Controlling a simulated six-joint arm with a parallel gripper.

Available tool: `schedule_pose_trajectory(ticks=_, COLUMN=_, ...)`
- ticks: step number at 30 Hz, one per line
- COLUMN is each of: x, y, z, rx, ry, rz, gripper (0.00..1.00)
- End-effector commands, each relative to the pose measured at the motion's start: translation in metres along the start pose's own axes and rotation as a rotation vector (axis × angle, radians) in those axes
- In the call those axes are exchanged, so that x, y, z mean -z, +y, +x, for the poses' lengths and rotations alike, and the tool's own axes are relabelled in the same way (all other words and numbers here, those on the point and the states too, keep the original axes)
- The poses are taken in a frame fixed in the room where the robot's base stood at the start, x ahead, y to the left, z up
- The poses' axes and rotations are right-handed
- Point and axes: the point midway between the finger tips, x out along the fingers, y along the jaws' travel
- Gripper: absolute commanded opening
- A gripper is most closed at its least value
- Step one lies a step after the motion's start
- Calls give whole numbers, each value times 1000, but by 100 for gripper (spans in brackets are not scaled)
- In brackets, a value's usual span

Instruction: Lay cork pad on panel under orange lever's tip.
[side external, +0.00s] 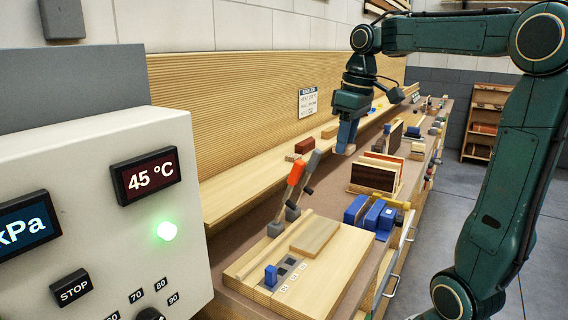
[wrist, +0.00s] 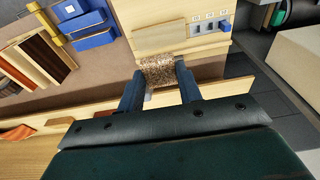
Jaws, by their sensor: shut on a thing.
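My gripper (side external: 347,137) is shut on the cork pad (wrist: 160,70), a speckled brown block between the two blue fingers in the wrist view. The gripper holds it above the bench, behind and to the right of the levers in the side view. The orange lever (side external: 297,173) stands tilted up on a grey base at the back of a pale wooden board (side external: 334,273). A thin wooden panel (side external: 315,236) lies on this board, and it also shows in the wrist view (wrist: 160,34). I cannot make out the levers in the wrist view.
A grey-handled lever (side external: 313,161) stands beside the orange one. A blue peg (side external: 271,275) sits in a slotted strip on the board. Blue blocks (side external: 371,214) and a rack of dark sheets (side external: 374,175) stand to the right. The control box (side external: 100,220) fills the left foreground.

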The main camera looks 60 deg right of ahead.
Motion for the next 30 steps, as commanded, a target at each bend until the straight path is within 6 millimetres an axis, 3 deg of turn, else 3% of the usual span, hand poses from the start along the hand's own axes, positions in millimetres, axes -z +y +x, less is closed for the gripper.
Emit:
schedule_pose_trajectory(ticks=12, x=-8, y=0, z=41, rx=2, ry=-1, rz=0, gripper=11)
schedule_pose_trajectory(ticks=25, x=-10, y=0, z=54, rx=1, ry=-1, rz=1, gripper=11)
schedule_pose_trajectory(ticks=30, x=-13, y=0, z=71, rx=3, ry=-2, rz=1, gripper=11)
